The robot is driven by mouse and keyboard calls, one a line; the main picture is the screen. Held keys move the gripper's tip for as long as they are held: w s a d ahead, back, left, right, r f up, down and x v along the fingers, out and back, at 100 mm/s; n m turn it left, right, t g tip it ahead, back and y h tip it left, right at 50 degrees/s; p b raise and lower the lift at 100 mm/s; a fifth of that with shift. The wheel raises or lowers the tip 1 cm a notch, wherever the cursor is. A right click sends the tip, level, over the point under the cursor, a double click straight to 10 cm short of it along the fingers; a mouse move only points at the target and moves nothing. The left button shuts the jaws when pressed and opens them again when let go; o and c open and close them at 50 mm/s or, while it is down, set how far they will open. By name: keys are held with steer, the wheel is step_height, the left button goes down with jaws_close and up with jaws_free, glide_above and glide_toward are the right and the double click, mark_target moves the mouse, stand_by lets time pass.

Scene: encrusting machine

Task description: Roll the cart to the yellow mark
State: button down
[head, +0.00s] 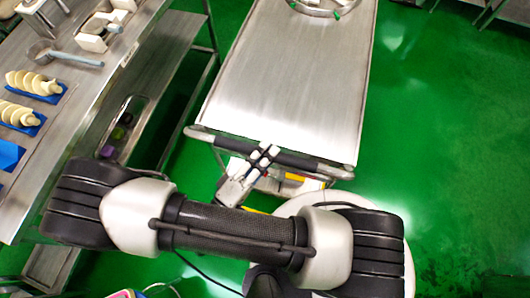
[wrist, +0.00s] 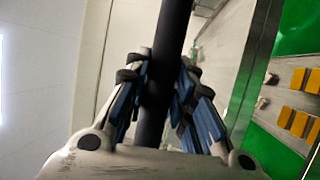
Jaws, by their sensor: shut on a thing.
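The cart (head: 290,80) has a flat steel top and stands in front of me in the head view. A dark-gripped push handle (head: 312,163) runs across its near end. My gripper (head: 264,155) is shut on the handle, left of its middle. In the wrist view the dark handle bar (wrist: 172,35) passes between the two fingers. Yellow strips (head: 330,183) show below the handle; they are partly hidden by my arm, and I cannot tell whether they are the yellow mark on the floor.
A steel workbench (head: 85,105) with a lower shelf stands close along the cart's left side. It carries a ladle (head: 65,55) and pale pieces on blue trays (head: 35,87). A ring-shaped fixture (head: 322,8) sits at the cart's far end. Green floor (head: 440,130) is clear to the right.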

steer(key=c, duration=1.3)
jaws_free()
steer(key=shift+c, duration=0.2)
steer(key=shift+a, duration=0.1)
steer(key=v, duration=1.2)
steer(key=shift+w, duration=0.1)
